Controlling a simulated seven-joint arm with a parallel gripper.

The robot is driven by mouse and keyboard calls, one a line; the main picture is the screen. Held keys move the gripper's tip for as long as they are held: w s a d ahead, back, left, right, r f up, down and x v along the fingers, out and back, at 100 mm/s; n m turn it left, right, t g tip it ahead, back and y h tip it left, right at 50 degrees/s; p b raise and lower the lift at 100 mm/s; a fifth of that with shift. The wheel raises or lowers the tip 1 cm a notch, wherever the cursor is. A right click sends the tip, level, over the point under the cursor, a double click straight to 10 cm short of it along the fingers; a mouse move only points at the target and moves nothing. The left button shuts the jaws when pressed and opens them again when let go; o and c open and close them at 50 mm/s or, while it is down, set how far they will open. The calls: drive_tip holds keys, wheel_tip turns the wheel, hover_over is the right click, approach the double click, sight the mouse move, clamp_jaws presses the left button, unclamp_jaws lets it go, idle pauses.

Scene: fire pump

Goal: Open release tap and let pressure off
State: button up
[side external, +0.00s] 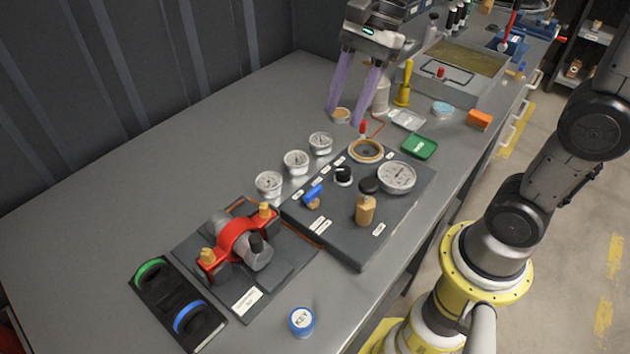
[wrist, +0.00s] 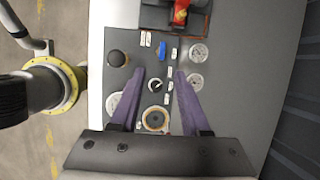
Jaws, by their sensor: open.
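The dark panel (side external: 345,235) lies on the bench and carries several fittings; its labels are too small to read. A blue-handled tap (side external: 313,195) with a brass body sits at its left; the blue handle also shows in the wrist view (wrist: 162,51). My gripper (side external: 343,118) is open and empty, raised beyond the panel's far end. In the wrist view its purple fingers (wrist: 160,72) point toward the panel.
Several small white gauges (side external: 296,162) line the panel's left edge. A red clamp (side external: 237,245) on a grey cylinder stands nearer. The bench's left side is clear.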

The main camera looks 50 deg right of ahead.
wheel_tip(320, 180, down, 2)
drive_tip(key=w, duration=0.2)
drive_tip(key=g, duration=0.1)
approach(313, 190)
drive_tip(key=x, duration=0.8)
drive_tip(key=shift+a+f, duration=0.1)
drive_tip(key=shift+f, duration=0.15)
clamp_jaws()
